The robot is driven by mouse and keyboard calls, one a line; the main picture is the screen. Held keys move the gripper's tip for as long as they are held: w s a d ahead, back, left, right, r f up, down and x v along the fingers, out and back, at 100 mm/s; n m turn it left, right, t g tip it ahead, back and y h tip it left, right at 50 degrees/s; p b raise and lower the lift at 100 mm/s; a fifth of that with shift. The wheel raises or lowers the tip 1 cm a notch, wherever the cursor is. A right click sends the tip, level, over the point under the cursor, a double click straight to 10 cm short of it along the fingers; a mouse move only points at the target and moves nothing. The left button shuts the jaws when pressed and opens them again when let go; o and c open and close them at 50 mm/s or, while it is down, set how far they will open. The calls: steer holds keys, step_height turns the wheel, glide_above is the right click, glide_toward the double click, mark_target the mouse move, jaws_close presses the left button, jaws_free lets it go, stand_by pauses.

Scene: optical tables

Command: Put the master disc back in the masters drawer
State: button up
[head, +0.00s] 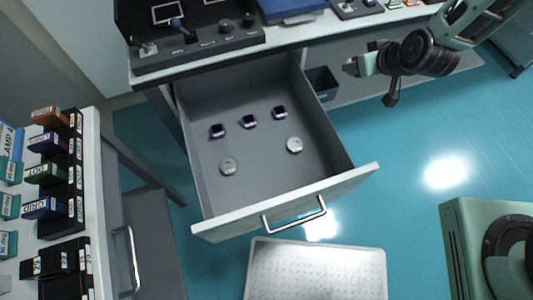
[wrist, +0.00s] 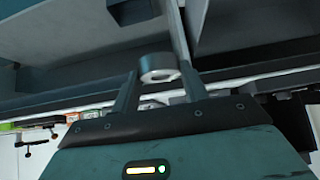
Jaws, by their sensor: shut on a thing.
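The master disc (wrist: 158,66), a short silvery cylinder with a round recess or hole, is between the two fingertips of my gripper (wrist: 157,76) in the wrist view. My gripper is shut on it. In the head view my gripper (head: 354,67) is at the upper right, to the right of the open drawer (head: 190,180) and outside it. The disc is hard to make out there. The grey drawer holds two silvery discs, one at the left (head: 228,166) and one at the right (head: 294,145). Three small dark purple-edged pieces (head: 250,121) sit behind them in a row.
The drawer hangs open below an optical table (head: 290,37) carrying control boxes. A dark bin (head: 322,82) stands right of the drawer. A labelled rack (head: 76,170) stands on a white bench at left. A patterned mat (head: 316,272) lies in front. The drawer's front middle is bare.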

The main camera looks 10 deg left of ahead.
steer(key=s+a+f+n+g+y+b, duration=0.25)
steer(key=s+a+f+n+b, duration=0.35)
steer(key=s+a+b, duration=0.4)
steer(key=s+a+f+n+g+y+b, duration=0.2)
steer(key=s+a+f+n+g+b, duration=0.35)
steer(key=a, duration=0.55)
steer(key=shift+m+t, duration=0.25)
steer(key=shift+t, duration=0.65)
steer(key=f+b, duration=0.1)
steer(key=f, duration=0.2)
steer(key=s+f+b, duration=0.1)
steer(key=f+b, duration=0.1)
steer(key=f, duration=0.1)
steer(key=f+b, duration=0.1)
steer(key=f, duration=0.2)
steer(key=shift+s+a+f+b, duration=0.15)
steer(key=shift+f+b, duration=0.2)
steer(key=shift+b, duration=0.05)
steer(key=shift+f, duration=0.1)
steer(key=o, duration=1.2)
steer(key=shift+o, duration=0.2)
